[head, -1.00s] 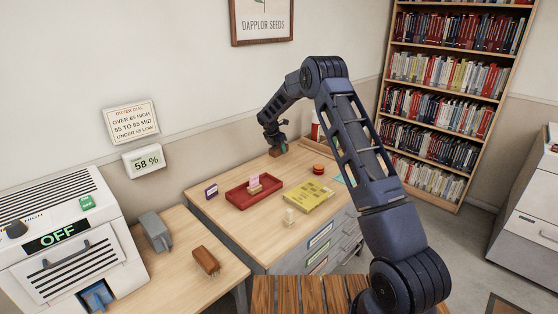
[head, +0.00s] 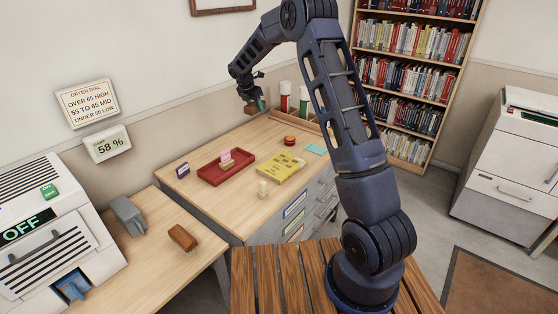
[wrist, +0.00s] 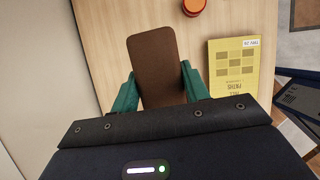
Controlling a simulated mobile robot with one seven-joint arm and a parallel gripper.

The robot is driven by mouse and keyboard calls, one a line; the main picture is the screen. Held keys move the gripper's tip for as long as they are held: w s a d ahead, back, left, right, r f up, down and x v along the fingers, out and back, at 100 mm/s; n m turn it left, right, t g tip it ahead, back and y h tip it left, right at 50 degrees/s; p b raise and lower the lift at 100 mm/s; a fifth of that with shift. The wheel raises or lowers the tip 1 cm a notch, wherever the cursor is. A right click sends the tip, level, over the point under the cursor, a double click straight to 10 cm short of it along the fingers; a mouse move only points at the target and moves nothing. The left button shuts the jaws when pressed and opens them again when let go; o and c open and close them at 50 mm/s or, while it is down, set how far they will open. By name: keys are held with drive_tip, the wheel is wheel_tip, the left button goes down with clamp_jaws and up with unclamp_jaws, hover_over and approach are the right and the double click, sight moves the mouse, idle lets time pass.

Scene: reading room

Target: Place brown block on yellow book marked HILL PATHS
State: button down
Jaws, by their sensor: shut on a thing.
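My gripper (wrist: 158,92) is shut on the brown block (wrist: 153,52), whose broad brown face shows between the green fingers in the wrist view. In the head view the block (head: 250,108) is held above the back of the wooden desk, left of the tubes. The yellow book (head: 274,168) lies flat on the desk nearer the front.
A red tray (head: 212,176) with a pink card and a small block lies left of the book. Red and green tubes (head: 285,97) stand at the back.

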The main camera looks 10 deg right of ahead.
drive_tip(key=r, duration=0.1)
hover_over(284, 162)
drive_tip(key=a, duration=0.2)
drive_tip(key=s, duration=0.1)
drive_tip(key=shift+m, duration=0.3)
drive_tip(key=f, duration=2)
drive_tip(key=shift+s+d, duration=0.15)
drive_tip(key=shift+d, duration=0.25)
drive_tip(key=shift+f, duration=0.2)
drive_tip(key=c, duration=0.7)
unclamp_jaws()
